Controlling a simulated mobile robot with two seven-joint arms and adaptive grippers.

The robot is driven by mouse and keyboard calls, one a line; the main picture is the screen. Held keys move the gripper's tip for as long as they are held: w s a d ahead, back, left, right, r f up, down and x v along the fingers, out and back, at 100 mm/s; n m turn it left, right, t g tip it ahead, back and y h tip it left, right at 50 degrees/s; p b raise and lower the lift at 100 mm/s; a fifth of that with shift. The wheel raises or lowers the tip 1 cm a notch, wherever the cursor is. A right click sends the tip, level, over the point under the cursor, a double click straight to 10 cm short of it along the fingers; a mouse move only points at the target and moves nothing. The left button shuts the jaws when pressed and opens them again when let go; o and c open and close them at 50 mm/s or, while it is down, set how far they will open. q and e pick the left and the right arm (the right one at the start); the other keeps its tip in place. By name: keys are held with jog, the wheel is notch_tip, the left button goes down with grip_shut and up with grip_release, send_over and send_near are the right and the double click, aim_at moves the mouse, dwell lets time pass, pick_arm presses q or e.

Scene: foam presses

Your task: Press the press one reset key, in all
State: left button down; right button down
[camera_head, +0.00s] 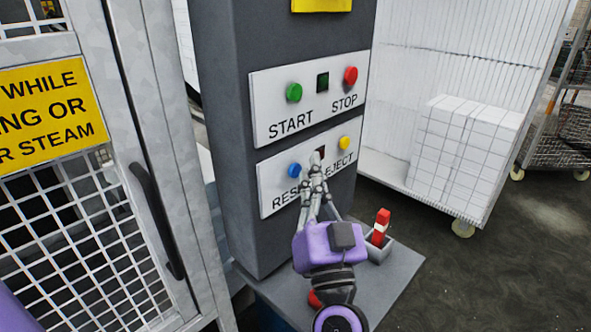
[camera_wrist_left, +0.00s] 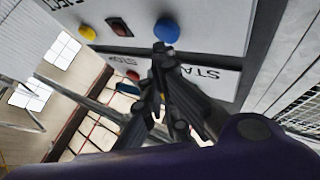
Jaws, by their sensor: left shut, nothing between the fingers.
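The blue reset key (camera_head: 294,170) is on the lower white panel of the grey press column, above the partly covered "RESET" label. My left gripper (camera_head: 316,160) is shut and empty, its fingertips in front of the panel just right of the blue key in the head view. In the left wrist view the blue key (camera_wrist_left: 166,31) sits just beyond the shut fingertips (camera_wrist_left: 160,48). I cannot tell whether they touch the panel. The yellow eject key (camera_head: 344,142) and a dark square lamp (camera_head: 320,153) are to the right of the blue key. My right gripper is not in view.
Above is a panel with a green start button (camera_head: 294,92) and a red stop button (camera_head: 351,75). A red switch (camera_head: 380,225) stands in a grey box on the base. A mesh gate (camera_head: 75,240) is left; a cart with white blocks (camera_head: 465,150) is right.

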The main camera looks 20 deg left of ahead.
pick_arm(q)
jog(key=shift+d, duration=0.15)
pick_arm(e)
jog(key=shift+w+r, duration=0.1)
